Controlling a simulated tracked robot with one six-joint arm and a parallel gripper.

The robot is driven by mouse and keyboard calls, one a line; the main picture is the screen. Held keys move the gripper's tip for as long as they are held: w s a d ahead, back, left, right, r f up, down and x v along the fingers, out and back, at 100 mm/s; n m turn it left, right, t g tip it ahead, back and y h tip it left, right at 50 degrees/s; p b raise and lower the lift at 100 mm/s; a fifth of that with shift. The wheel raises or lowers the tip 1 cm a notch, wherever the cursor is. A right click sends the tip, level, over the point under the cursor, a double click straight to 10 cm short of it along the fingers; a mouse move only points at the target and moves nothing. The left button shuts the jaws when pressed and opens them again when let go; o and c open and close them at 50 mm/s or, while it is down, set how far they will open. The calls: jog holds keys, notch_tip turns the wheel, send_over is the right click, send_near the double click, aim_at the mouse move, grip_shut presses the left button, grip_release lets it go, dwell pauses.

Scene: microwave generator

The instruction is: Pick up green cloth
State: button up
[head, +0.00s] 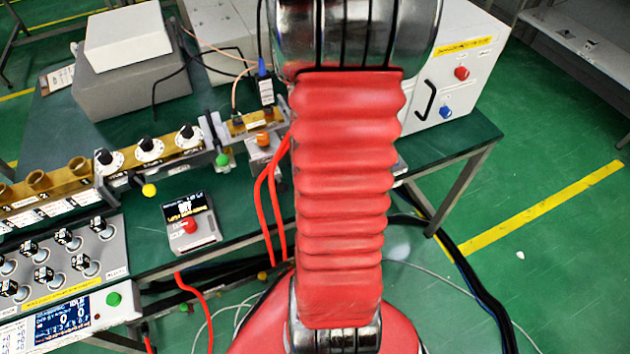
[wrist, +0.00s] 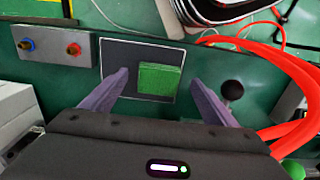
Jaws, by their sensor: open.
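The green cloth (wrist: 160,80) is a small folded green block in the wrist view. It lies on a dark square pad (wrist: 117,55) with a pale border. My gripper (wrist: 160,80) is open, with its two purple fingers spread to the left and right of the cloth as seen from above. The fingers look apart from the cloth; how high they are above it I cannot tell. In the head view the cloth and my gripper are hidden behind my red arm.
A grey box with blue and red terminals (wrist: 53,46) is left of the pad. Red cables (wrist: 285,75) and a black knob (wrist: 232,90) are at the right. In the head view, a panel with dials (head: 150,150) and a small box with a red button (head: 190,228) stand on the green table.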

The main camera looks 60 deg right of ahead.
jog(key=shift+f, duration=1.25)
jog(key=c, duration=1.1)
